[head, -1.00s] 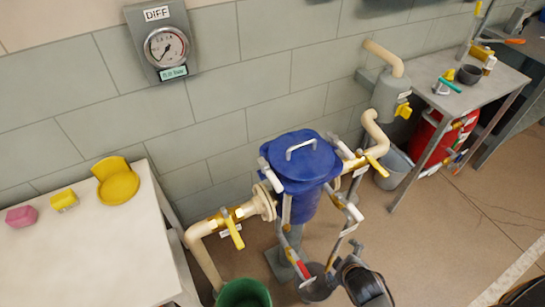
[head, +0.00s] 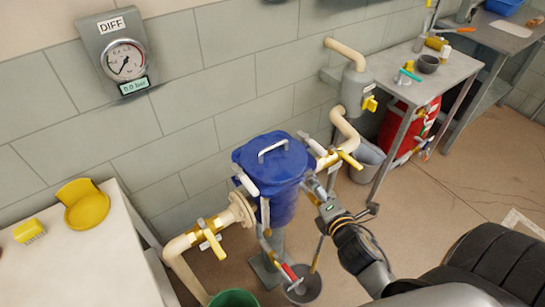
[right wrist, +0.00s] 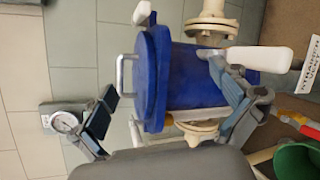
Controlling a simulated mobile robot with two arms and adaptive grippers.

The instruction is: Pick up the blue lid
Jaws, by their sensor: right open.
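The blue lid (head: 255,153) sits on top of the blue vessel (head: 284,208), with a pale bar handle (head: 273,149) across it. In the right wrist view the lid (right wrist: 154,95) appears sideways, with its handle (right wrist: 121,74) toward the left. My right gripper (head: 322,190) is beside the vessel on its right, below lid level, and holds nothing. In the right wrist view its fingers (right wrist: 160,78) are spread wide, with lid and vessel between them in the picture. I cannot tell the gap to the lid. My left gripper is not in view.
White-handled arms (head: 247,184) stand around the vessel. Pipes with yellow valve handles (head: 213,240) run to both sides. A green bucket (head: 233,298) and grey bucket (head: 303,284) stand below. A white table (head: 75,265) is at left. A wall gauge (head: 124,60) hangs behind.

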